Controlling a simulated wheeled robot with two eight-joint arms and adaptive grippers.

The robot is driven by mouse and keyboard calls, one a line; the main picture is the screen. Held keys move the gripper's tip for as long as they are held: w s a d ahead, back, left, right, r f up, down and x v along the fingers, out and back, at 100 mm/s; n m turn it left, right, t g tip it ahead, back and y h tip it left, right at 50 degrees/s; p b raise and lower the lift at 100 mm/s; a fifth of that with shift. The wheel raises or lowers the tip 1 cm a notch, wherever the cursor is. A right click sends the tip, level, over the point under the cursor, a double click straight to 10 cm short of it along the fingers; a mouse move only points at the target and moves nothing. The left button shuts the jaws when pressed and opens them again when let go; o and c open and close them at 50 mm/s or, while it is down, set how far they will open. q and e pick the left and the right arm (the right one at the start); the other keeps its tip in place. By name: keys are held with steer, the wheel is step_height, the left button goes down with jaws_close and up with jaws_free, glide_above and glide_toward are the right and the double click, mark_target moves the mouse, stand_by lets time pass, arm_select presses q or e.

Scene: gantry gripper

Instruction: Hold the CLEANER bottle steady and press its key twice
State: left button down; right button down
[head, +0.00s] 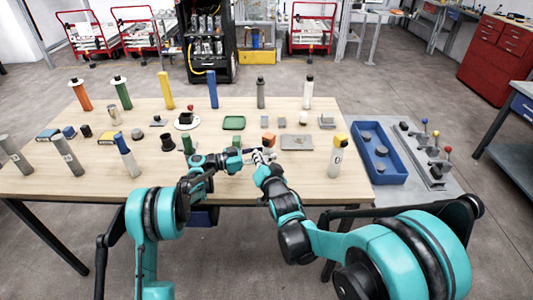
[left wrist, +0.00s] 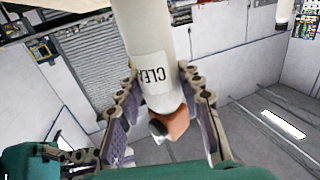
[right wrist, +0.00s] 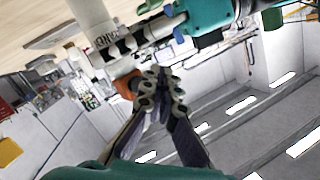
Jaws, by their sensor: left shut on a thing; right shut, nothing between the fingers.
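The white CLEANER bottle (left wrist: 155,70) stands between the fingers of my left gripper (left wrist: 162,88), which is shut on it beside the printed label. Its orange key (left wrist: 176,124) is at the bottle's end. In the right wrist view the bottle (right wrist: 92,18) shows with its label and the orange key (right wrist: 126,84). My right gripper (right wrist: 160,84) is shut and empty, its fingertips right beside the key; I cannot tell whether they touch it. In the head view both grippers meet near the table's front middle, and they largely hide the bottle.
The wooden table (head: 225,187) holds several other bottles. A green tray (head: 234,122) and a grey plate (head: 297,142) lie behind. A blue bin (head: 391,176) is at the right.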

mark_target(264, 149)
steer(key=shift+w+d, duration=0.4)
steer(key=shift+w, duration=0.3)
steer(key=shift+w+d, duration=0.35)
steer(key=shift+w, duration=0.35)
steer(key=shift+w+d, duration=0.1)
steer(key=shift+w, duration=0.05)
stand_by(0.4)
steer(key=shift+w+d, duration=0.15)
steer(key=shift+w, duration=0.1)
steer(key=shift+s+a, duration=0.25)
steer(key=shift+s, duration=0.15)
stand_by(0.3)
steer(key=s+a, duration=0.2)
steer(key=s, duration=0.3)
steer(key=shift+s+a, duration=0.2)
steer(key=shift+a, duration=0.2)
stand_by(1.7)
